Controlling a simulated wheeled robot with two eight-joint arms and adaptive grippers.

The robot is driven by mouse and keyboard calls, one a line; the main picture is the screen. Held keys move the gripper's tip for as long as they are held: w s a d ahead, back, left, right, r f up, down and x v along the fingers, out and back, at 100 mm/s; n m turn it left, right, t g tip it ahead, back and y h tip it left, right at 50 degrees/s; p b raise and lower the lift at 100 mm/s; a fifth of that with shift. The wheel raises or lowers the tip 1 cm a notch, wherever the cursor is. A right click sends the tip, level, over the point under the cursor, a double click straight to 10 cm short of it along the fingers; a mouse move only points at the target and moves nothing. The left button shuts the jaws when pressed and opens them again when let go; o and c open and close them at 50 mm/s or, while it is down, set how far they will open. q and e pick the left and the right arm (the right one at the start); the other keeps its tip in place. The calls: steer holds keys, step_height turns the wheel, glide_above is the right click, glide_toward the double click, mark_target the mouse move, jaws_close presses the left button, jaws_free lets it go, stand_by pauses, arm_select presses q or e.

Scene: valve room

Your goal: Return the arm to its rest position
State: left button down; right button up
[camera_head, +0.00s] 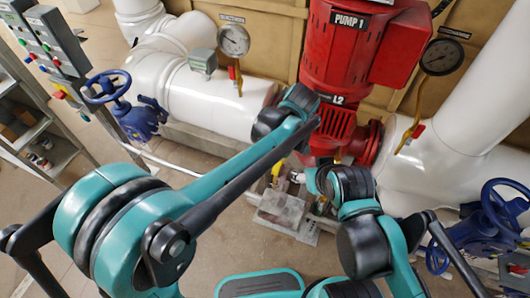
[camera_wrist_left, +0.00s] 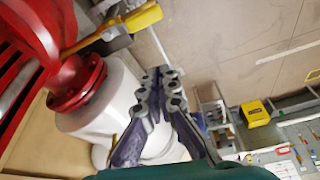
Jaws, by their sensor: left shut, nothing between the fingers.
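My left arm (camera_head: 185,205) comes in from the left in the head view and reaches toward the red pump, its far end in front of the pump's lower part. I cannot make out the left gripper's fingers in that view. In the left wrist view my left gripper (camera_wrist_left: 162,75) has its fingertips together with nothing between them. A white pipe lies behind the fingers and looks apart from them. My right arm (camera_head: 362,235) is bent at the lower right of the head view. I cannot see its gripper.
The red pump (camera_head: 345,45) stands close ahead, between the left white pipe (camera_head: 205,98) and the right white pipe (camera_head: 490,90). Blue valve wheels stand left (camera_head: 107,87) and right (camera_head: 505,208). A control panel (camera_head: 48,42) and metal shelf are far left. Some floor is clear.

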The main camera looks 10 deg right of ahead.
arm_select(q)
steer(key=shift+s+d+r, duration=0.1)
steer(key=shift+d+r, duration=0.1)
steer(key=shift+r, duration=0.5)
steer(key=shift+a, duration=0.1)
steer(key=s+a+f+m+t+h+b, duration=0.1)
steer(key=s+a+m, duration=0.2)
steer(key=a, duration=0.5)
steer(key=s+a+f+m+t+h+b, duration=0.1)
steer(key=s+a+m+t+b, duration=0.1)
steer(key=s+a, duration=0.3)
steer(key=s+a+f+m+t+b, duration=0.1)
steer(key=s+a+m, duration=0.3)
steer(key=a, duration=0.9)
steer(key=shift+s+a+m+t+h+b, duration=0.2)
steer(key=shift+a+m+t+h+b, duration=0.15)
steer(key=shift+b, duration=0.4)
